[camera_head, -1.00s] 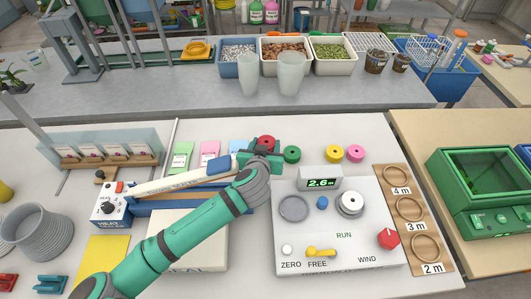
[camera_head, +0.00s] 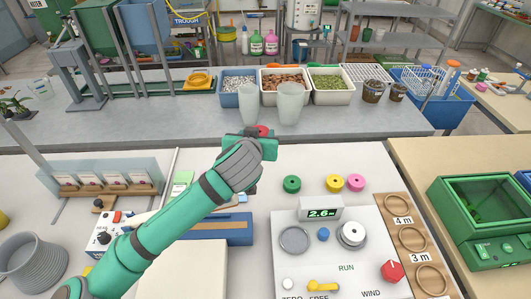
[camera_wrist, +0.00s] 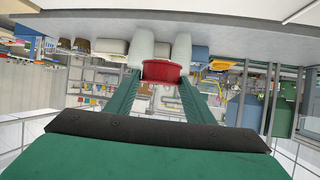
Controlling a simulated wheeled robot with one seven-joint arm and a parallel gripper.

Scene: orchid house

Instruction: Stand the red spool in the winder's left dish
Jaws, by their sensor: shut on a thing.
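The red spool (camera_head: 262,130) shows just beyond my gripper in the head view, mostly hidden by it. In the wrist view the red spool (camera_wrist: 161,71) sits between the two fingertips. My gripper (camera_wrist: 162,62) is shut on it and holds it raised above the table. The winder (camera_head: 340,252) is a white box at the front right, with a 2.6 m display (camera_head: 322,212). Its left dish (camera_head: 295,239) is a round grey recess and looks empty.
Green (camera_head: 292,184), yellow (camera_head: 334,183) and pink (camera_head: 356,183) spools stand behind the winder. A heat sealer (camera_head: 115,232) is left of it, partly behind my arm. A board of rings (camera_head: 409,240) lies on the right. Two frosted cups (camera_head: 289,103) stand on the far bench.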

